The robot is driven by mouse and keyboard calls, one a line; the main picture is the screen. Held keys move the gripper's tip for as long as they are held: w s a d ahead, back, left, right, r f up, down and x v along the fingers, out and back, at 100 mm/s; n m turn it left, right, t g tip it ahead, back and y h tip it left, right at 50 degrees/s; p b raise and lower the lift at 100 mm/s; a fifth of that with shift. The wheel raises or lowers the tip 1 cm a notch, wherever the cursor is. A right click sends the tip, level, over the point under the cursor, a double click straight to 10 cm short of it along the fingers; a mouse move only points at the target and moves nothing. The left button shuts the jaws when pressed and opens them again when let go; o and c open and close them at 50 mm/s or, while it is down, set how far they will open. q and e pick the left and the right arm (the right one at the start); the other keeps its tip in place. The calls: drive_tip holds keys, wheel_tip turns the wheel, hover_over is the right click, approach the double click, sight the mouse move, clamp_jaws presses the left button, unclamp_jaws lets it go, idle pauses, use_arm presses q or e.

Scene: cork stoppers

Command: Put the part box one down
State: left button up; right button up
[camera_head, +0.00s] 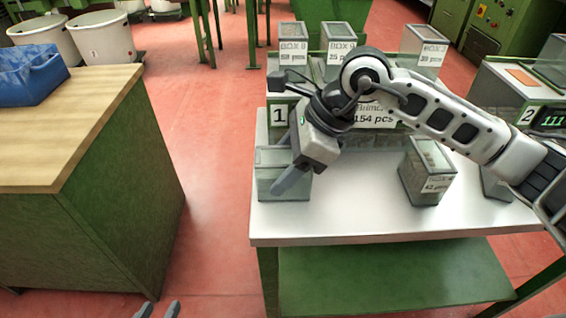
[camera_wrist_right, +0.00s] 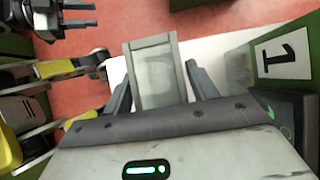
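The glass-sided part box (camera_head: 268,184) stands upright at the left edge of the white table, under my right gripper (camera_head: 290,182). In the right wrist view the box (camera_wrist_right: 155,75) is between the two spread fingers of my right gripper (camera_wrist_right: 160,82). Narrow gaps show beside it, so the fingers look open around it rather than closed on it. One finger hides part of the box in the head view, and its label is not readable. Only the fingertips of my left gripper (camera_head: 158,310) show at the bottom edge; they are apart and empty.
The white table (camera_head: 340,222) has clear room in front. Another labelled box (camera_head: 428,172) stands to the right. A wooden-topped bench (camera_head: 60,140) with a blue bin (camera_head: 28,75) is at left.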

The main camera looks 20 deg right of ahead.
drive_tip(key=shift+o, duration=0.2)
drive_tip(key=shift+r, duration=0.15)
drive_tip(key=shift+d+r, duration=0.15)
drive_tip(key=shift+r, duration=0.05)
drive_tip(key=v, duration=1.1)
drive_tip(key=shift+r+p, duration=0.25)
drive_tip(key=shift+p, duration=0.15)
drive_tip(key=shift+s, duration=0.1)
